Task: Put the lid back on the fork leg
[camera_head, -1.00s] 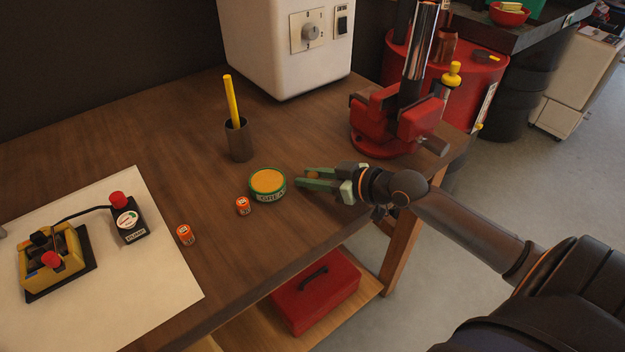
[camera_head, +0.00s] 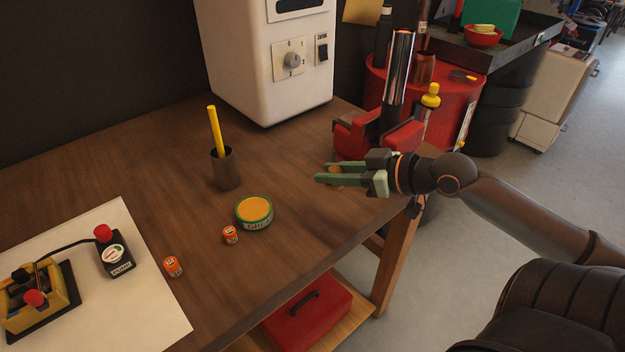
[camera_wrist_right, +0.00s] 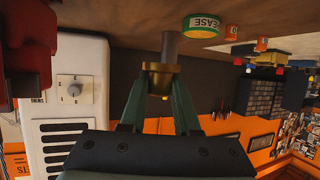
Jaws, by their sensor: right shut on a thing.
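The fork leg (camera_head: 398,70) is a shiny chrome tube standing upright in a red vise (camera_head: 350,138) at the table's far right corner. My right gripper (camera_head: 332,174) is above the table's right part, in front of the vise and apart from the fork leg. It is shut on a small brass-coloured lid (camera_head: 335,168), mostly hidden by the fingers in the head view. In the right wrist view the lid (camera_wrist_right: 160,75) sits between the two green fingertips (camera_wrist_right: 159,84). My left gripper is not in view.
A dark cup (camera_head: 226,172) with a yellow stick, a green-sided grease tin (camera_head: 254,211) and two small orange cans stand left of the gripper. A white machine (camera_head: 265,60) stands behind. A yellow-capped bottle (camera_head: 430,100) and red drum (camera_head: 465,90) are beyond the vise.

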